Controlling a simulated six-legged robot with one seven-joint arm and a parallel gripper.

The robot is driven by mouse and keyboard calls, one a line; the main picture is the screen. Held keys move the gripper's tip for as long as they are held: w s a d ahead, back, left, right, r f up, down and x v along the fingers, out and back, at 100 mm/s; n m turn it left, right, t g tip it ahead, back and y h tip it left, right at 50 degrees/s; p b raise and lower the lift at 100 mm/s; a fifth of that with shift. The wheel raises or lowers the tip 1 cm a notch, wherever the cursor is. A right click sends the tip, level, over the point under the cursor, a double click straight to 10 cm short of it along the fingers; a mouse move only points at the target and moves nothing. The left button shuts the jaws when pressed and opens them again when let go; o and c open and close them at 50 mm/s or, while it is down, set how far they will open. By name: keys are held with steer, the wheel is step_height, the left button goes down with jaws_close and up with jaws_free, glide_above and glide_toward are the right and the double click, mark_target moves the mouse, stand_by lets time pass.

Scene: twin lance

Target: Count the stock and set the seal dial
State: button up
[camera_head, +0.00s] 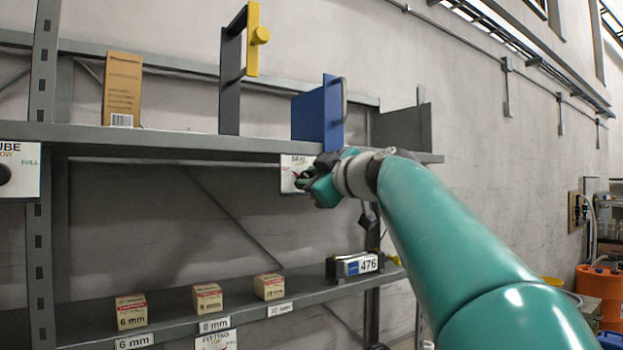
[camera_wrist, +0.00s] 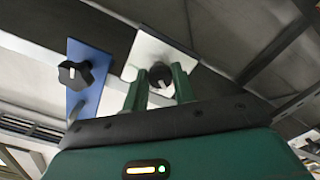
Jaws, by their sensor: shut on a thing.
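The seal dial plate (camera_head: 291,173), white and marked SEAL, hangs on the front edge of the upper shelf. My gripper (camera_head: 318,182) is at its right side and hides its knob in the head view. In the wrist view the white plate (camera_wrist: 150,50) carries a dark round knob (camera_wrist: 160,75) with a pale pointer mark. My gripper's green fingers (camera_wrist: 161,82) are shut on this knob from both sides. On the lower shelf stand small cardboard boxes marked 6 mm (camera_head: 131,312), one over the 8 mm label (camera_head: 207,298) and one over the 10 mm label (camera_head: 269,287).
A counter reading 476 (camera_head: 357,267) stands right of the boxes. The upper shelf (camera_head: 200,143) holds a tan carton (camera_head: 122,88), a yellow-edged frame (camera_head: 252,40) and a blue panel (camera_head: 320,114). Another dial (camera_head: 20,174) marked LOW and FULL is at far left. Orange drum (camera_head: 601,287) at right.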

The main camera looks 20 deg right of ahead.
steer(key=m, duration=1)
steer(key=shift+m, duration=0.3)
stand_by(0.4)
steer(key=o, duration=1)
steer(key=shift+w, duration=0.1)
steer(key=shift+s+d, duration=0.45)
steer(key=shift+s, duration=1.85)
steer(key=shift+s+d, duration=0.4)
steer(key=shift+s, duration=1.9)
steer(key=shift+s+d, duration=0.45)
steer(key=shift+s, duration=1.85)
